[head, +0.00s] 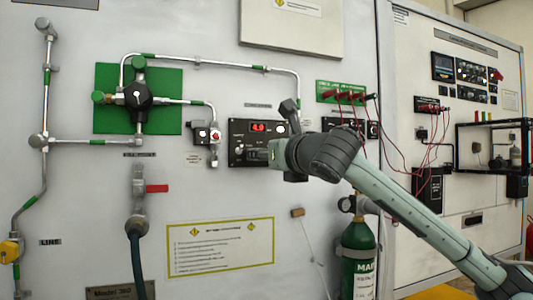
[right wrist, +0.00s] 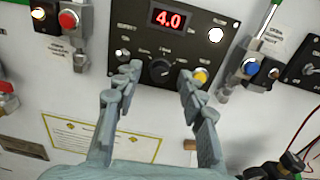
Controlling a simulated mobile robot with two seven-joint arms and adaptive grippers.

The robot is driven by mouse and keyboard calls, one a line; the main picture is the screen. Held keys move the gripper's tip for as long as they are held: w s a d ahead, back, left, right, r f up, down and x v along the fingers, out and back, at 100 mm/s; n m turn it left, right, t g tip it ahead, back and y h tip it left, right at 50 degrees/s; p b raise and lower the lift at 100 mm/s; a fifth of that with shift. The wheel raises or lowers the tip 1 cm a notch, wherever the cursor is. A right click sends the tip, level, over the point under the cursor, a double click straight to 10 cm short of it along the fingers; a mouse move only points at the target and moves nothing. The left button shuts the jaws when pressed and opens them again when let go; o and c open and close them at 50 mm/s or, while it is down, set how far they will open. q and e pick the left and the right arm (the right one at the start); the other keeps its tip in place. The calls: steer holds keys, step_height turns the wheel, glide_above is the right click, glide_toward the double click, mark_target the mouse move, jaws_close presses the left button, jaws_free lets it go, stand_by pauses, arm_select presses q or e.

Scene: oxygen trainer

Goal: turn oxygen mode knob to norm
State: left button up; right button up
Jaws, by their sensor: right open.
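The oxygen panel is a black plate (head: 238,133) with a red lit display. In the right wrist view, the panel (right wrist: 137,22) reads 4.0 on its display (right wrist: 167,19). Below the display is a round black knob (right wrist: 160,71) with a light pointer mark; its labels are too small to read. My right gripper (right wrist: 160,80) is open, with one finger on each side of the knob; I cannot tell whether they touch it. In the head view my right gripper (head: 265,153) covers the panel's lower right and hides the knob. My left gripper is out of view.
A yellow button (right wrist: 201,76) sits close by the right finger, and a small toggle (right wrist: 122,55) by the left. A red button (right wrist: 69,19) and a blue button (right wrist: 251,68) flank the panel. A green cylinder (head: 357,262) stands below my arm. Red cables (head: 382,150) hang to the right.

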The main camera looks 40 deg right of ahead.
jaws_close()
